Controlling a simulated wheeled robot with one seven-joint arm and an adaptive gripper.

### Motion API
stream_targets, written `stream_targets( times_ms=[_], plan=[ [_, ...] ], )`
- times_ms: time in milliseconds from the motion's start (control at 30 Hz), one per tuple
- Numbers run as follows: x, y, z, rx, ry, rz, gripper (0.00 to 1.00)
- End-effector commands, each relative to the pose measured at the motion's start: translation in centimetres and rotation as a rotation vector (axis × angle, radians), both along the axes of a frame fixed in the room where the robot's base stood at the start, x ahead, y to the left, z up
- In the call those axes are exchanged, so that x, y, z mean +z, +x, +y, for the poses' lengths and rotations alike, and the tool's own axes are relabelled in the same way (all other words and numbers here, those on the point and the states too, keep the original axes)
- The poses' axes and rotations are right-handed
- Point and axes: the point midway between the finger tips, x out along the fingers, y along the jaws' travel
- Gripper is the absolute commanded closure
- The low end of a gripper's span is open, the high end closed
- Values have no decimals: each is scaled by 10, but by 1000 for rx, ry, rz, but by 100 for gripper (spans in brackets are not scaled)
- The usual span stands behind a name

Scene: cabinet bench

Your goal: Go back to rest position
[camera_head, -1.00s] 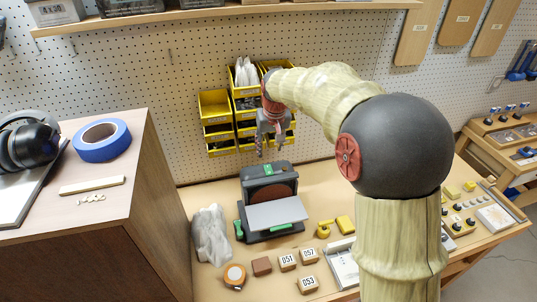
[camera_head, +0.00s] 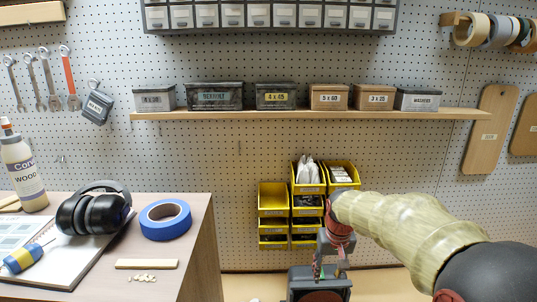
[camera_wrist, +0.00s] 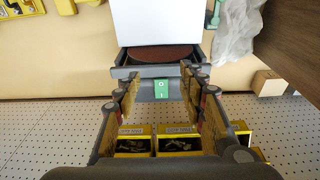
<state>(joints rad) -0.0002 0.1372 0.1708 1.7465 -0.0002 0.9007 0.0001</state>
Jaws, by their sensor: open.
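My gripper (camera_head: 330,268) hangs fingers-down at the lower right of the head view, in front of the pegboard and above the dark bench sander (camera_head: 318,284). In the wrist view my gripper (camera_wrist: 158,85) is open, with nothing between its fingers. The sander (camera_wrist: 165,60) with its brown disc, pale plate and green switch lies beyond the fingertips there. My gripper is apart from it. Most of the sander is cut off by the lower edge of the head view.
Yellow bins (camera_head: 290,215) hang on the pegboard just behind my gripper. A wooden cabinet (camera_head: 208,255) at left bears blue tape (camera_head: 166,220) and ear muffs (camera_head: 94,211). A shelf (camera_head: 310,115) with boxes runs above. A clear plastic bag (camera_wrist: 238,32) lies beside the sander.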

Motion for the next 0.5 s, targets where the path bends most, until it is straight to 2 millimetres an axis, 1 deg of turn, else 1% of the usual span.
stream_targets(
  times_ms=[33, 167, 400, 500],
  plan=[
    [5, -21, 0, 0, 0, 1, 59],
    [13, -68, 0, 0, 0, 3, 59],
    [29, -166, 0, 0, 0, -32, 59],
    [33, -203, 0, 0, 0, -60, 59]
  ],
)
